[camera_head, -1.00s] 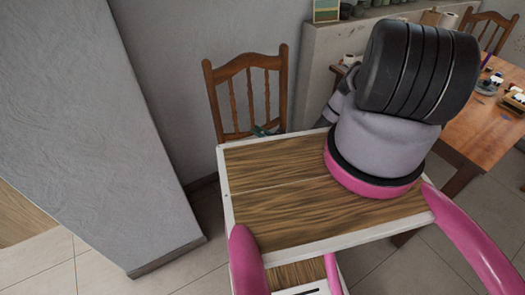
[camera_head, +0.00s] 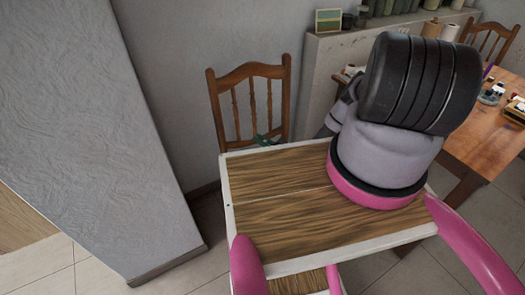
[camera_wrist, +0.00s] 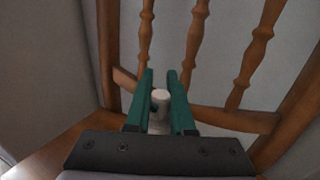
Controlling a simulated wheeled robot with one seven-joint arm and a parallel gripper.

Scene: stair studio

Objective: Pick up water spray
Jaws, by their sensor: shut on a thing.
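In the wrist view, a small white object with a round top (camera_wrist: 160,97), seemingly the water spray, stands between the two green fingers of my gripper (camera_wrist: 160,80). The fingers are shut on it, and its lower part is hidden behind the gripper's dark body. A wooden chair's slatted back rises just beyond the fingers. In the head view, the green fingers (camera_head: 262,140) show small in front of the chair back, past the far edge of my wooden top. The spray cannot be made out there.
The wooden chair (camera_head: 249,73) stands against the grey wall. A wall block (camera_head: 150,140) is at the left. A table (camera_head: 486,138) with small bottles is at the right. A ledge (camera_head: 325,65) with jars and a small picture is behind. Tiled floor is open at lower left.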

